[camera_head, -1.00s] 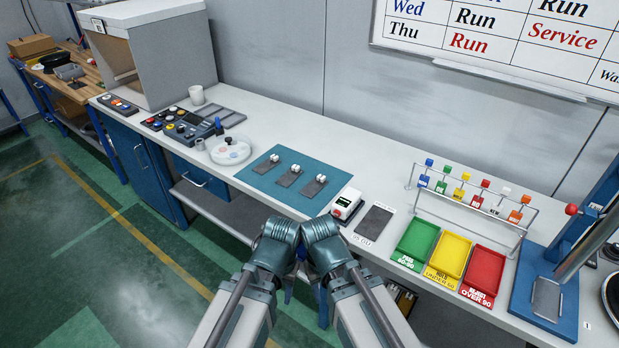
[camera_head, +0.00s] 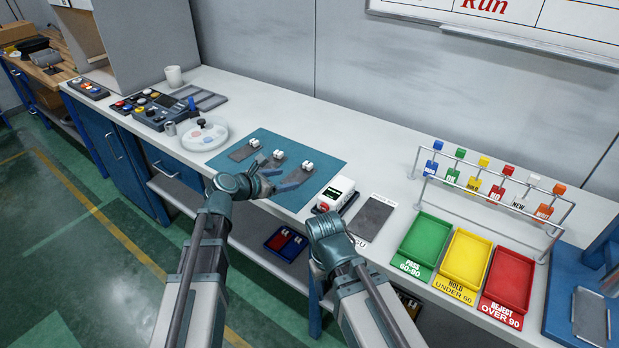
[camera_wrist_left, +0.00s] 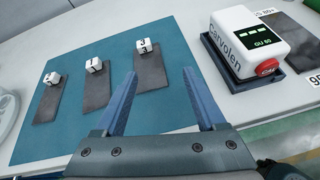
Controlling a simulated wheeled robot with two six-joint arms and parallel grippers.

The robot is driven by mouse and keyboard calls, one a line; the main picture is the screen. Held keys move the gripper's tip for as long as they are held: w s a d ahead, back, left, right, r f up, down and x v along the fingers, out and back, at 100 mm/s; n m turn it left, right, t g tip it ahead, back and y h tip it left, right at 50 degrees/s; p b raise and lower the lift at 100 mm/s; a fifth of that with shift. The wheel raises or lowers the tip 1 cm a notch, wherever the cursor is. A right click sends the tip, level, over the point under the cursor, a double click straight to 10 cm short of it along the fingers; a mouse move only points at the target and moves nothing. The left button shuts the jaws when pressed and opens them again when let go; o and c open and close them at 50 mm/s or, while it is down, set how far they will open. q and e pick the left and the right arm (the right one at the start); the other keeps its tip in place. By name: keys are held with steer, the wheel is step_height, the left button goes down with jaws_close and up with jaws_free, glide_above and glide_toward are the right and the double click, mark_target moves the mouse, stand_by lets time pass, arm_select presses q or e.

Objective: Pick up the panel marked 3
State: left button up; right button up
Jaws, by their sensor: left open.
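Three dark grey panels, each with a white numbered cube at its far end, lie in a row on a teal mat (camera_head: 325,165). In the left wrist view, the rightmost panel (camera_wrist_left: 152,75) has a cube (camera_wrist_left: 144,46) that appears to read 3. The other cubes, on the middle panel (camera_wrist_left: 96,88) and left panel (camera_wrist_left: 47,101), are less legible. My left gripper (camera_head: 281,177) is open and empty over the mat's near side. In its wrist view, its fingertips (camera_wrist_left: 160,72) flank the rightmost panel from above. My right wrist shows near the bench edge; its fingers are hidden.
A white meter with a red button (camera_head: 335,194) stands just right of the mat, beside a dark plate (camera_head: 372,217). Green (camera_head: 425,240), yellow and red trays lie further right, before a tag rack. A round white dish (camera_head: 204,134) stands left of the mat.

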arm_select(q)
steer(key=n, duration=0.1)
steer(key=w, duration=0.1)
steer(key=w+a+n+t, duration=0.1)
steer(key=shift+w+a+r+n, duration=0.1)
steer(key=shift+w+r+n, duration=0.05)
steer(key=shift+r+n, duration=0.15)
steer(key=b, duration=0.4)
glide_toward(308, 163)
steer(key=x, duration=0.3)
steer(key=shift+w+d+f, duration=0.15)
steer(key=shift+d+f, duration=0.05)
steer(key=shift+f, duration=0.3)
steer(key=shift+w+d, duration=0.15)
steer(key=x, duration=0.2)
steer(key=b+x, duration=0.1)
steer(key=x, duration=0.2)
steer(key=shift+w+r, duration=0.1)
steer(key=shift+r, duration=0.1)
steer(key=shift+c, duration=0.4)
jaws_close()
